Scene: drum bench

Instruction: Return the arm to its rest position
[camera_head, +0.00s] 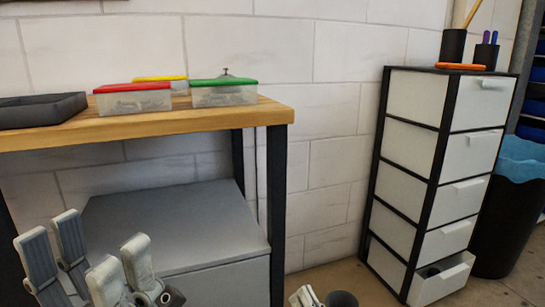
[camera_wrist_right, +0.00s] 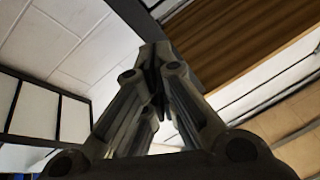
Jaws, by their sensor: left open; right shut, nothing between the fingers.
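My left gripper (camera_head: 92,240) is at the lower left of the head view, in front of the wooden bench. Its fingers are spread apart and nothing shows between them. Only a small part of my right gripper (camera_head: 304,298) shows at the bottom edge of the head view, right of the bench leg. In the right wrist view, my right gripper (camera_wrist_right: 156,58) has its fingertips together with nothing held between them. The rest of both arms is out of view.
The wooden bench (camera_head: 200,120) holds a dark tray (camera_head: 40,110) and boxes with red (camera_head: 131,87), yellow (camera_head: 160,78) and green lids (camera_head: 222,81). A grey cabinet (camera_head: 170,220) stands beneath. A white drawer unit (camera_head: 405,150) stands right, its bottom drawer (camera_head: 441,281) pulled out.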

